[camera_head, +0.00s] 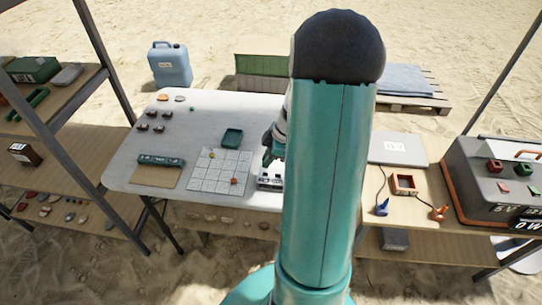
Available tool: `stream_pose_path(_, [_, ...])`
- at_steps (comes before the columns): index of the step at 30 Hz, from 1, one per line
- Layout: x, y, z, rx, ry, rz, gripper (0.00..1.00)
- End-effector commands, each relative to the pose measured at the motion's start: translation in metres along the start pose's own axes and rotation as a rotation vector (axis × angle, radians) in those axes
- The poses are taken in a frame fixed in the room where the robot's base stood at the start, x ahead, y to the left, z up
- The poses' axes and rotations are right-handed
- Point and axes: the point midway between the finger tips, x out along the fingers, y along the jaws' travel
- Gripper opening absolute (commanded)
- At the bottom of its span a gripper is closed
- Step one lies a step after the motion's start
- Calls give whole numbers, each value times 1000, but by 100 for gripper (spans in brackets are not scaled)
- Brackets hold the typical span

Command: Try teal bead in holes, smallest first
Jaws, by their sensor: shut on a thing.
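My gripper (268,156) hangs over the white table, partly hidden behind my teal arm. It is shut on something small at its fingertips. The fingertip area looks dark green to teal, which fits the teal bead, but the bead's outline is too small to make out. Just below stands a small pale block (269,181) with dark marks or holes on it. Its right side is hidden by my arm, and hole sizes cannot be told apart. I cannot tell whether the held thing touches the block.
A white gridded sheet (208,181) with small yellow and orange-red pieces lies left of the block. A teal tray (232,138), a dark teal bar (161,160) and several brown pieces share the white table (205,108). A grey case (495,180) stands at right.

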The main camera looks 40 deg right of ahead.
Motion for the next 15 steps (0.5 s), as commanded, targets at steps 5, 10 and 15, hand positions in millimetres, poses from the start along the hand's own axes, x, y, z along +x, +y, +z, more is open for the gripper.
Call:
stream_pose_path(5, [9, -1, 2, 3, 1, -2, 0])
stream_pose_path(10, [20, 0, 8, 3, 0, -2, 0])
stream_pose_path(15, [30, 1, 14, 6, 0, 0, 0])
